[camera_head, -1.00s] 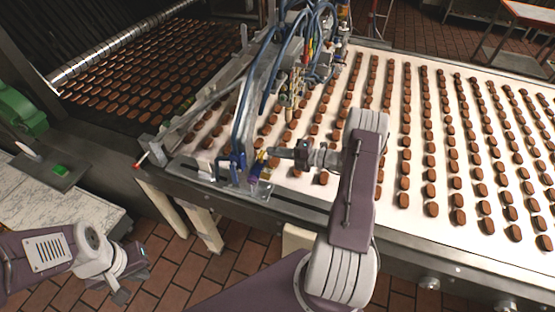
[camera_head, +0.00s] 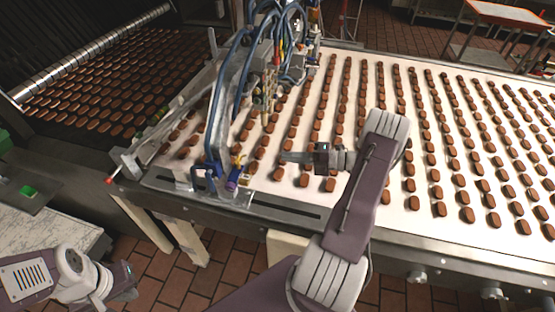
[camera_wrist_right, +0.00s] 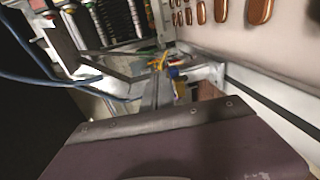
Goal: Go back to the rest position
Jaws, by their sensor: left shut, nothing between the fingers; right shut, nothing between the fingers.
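My right gripper (camera_head: 287,157) is shut and empty. In the head view it points left above the white conveyor belt (camera_head: 395,222), to the right of a blue bracket with a yellow part (camera_head: 236,162). That yellow part also shows in the right wrist view (camera_wrist_right: 158,63), beyond my gripper. My left gripper (camera_head: 128,280) is shut and empty, low at the left of the head view over the tiled floor, clear of the machine.
Rows of brown cookies (camera_head: 466,214) cover the belt. A dispensing machine with blue hoses (camera_head: 232,75) stands over it, left of my right gripper. A dark belt of cookies (camera_head: 105,85) lies far left. A marble-like table (camera_head: 45,232) and green button (camera_head: 29,191) are nearer left.

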